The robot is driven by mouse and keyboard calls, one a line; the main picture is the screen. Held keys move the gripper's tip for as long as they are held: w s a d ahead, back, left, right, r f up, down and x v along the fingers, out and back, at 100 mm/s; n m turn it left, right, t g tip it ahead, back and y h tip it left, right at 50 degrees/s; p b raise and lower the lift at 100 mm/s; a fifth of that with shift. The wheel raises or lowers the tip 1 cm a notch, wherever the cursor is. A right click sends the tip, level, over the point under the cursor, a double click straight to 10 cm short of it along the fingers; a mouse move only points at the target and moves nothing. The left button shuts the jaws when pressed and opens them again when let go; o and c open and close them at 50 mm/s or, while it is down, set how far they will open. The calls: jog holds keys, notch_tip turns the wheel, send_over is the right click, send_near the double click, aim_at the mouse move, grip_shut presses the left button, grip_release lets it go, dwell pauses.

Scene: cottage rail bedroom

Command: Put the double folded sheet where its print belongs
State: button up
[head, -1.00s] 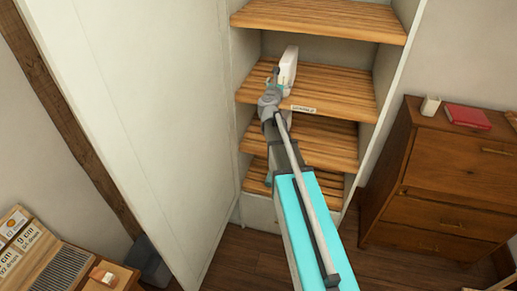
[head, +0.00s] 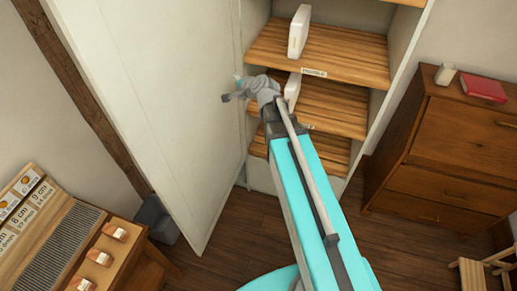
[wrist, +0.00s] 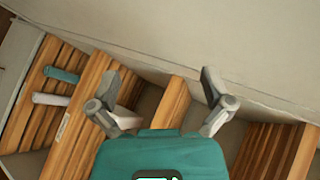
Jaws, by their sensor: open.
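A white upright folded piece (head: 299,31) stands on the upper visible shelf (head: 345,58) of the closet. A second white piece (head: 292,92) stands on the shelf below, partly behind my arm. The wrist view shows a white piece (wrist: 50,99) beside a teal one (wrist: 62,75) on one shelf, and a pale piece (wrist: 130,118) partly behind a finger. I cannot tell which is the double folded sheet; no print is readable on them. My gripper (head: 232,92) is open and empty, left of the shelves near the white door panel, and its spread fingers show in the wrist view (wrist: 161,78).
Small labels (head: 314,72) sit on the shelf fronts, too small to read. The white door panel (head: 140,90) is close on the left. A brown dresser (head: 440,150) stands right. A wooden stand with size cards (head: 50,220) is at lower left.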

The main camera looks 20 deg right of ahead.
jog(key=s+f+n+g+h, duration=0.1)
jog(key=s+f+n+g, duration=0.2)
jog(key=s, duration=0.4)
jog(key=s+d+f+n+g+h, duration=0.1)
jog(key=s+f+n+g+h, duration=0.1)
jog(key=s, duration=0.6)
jog(key=s+d+f+n+g+h, duration=0.1)
jog(key=s+f+n+g, duration=0.3)
jog(key=s+n+g, duration=0.2)
jog(key=shift+s+f+n+h, duration=0.3)
jog(key=shift+s+n, duration=0.45)
jog(key=shift+n, duration=0.35)
jog(key=shift+f, duration=0.1)
notch_tip(320, 180, down, 9)
jog(key=b, duration=0.9)
jog(key=shift+a+r, duration=0.1)
jog(key=shift+r, duration=0.1)
jog(key=shift+c, duration=0.3)
